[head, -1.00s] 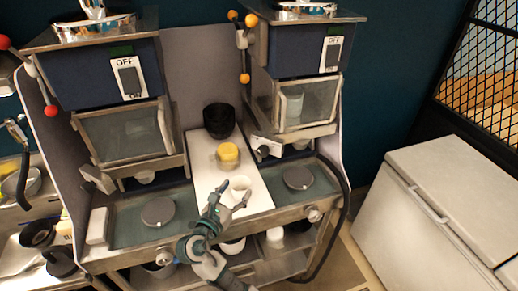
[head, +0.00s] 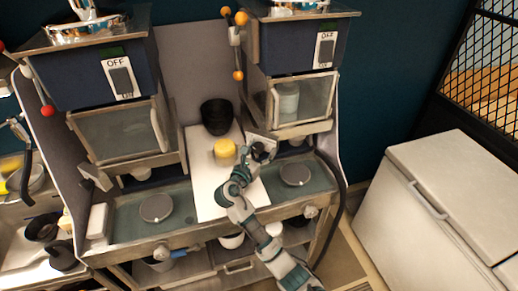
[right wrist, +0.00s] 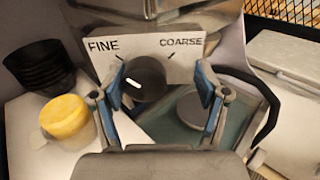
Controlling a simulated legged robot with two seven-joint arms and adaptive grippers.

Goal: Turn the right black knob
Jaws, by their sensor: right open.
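The right black knob (head: 262,151) is on the front of the right machine, on a white plate (right wrist: 98,62) marked FINE and COARSE in the right wrist view. My right gripper (head: 250,163) is open in front of the knob. In the right wrist view, its two fingers stand apart on either side of the knob, with the left finger close to its edge. Contact cannot be told. My left gripper is not in view.
Left of the knob, a yellow round item (head: 225,149) and black stacked bowls (head: 217,116) stand on a white board (head: 203,183). A grey round disc (head: 294,174) lies on the right tray. A large white chest (head: 440,220) stands at the right.

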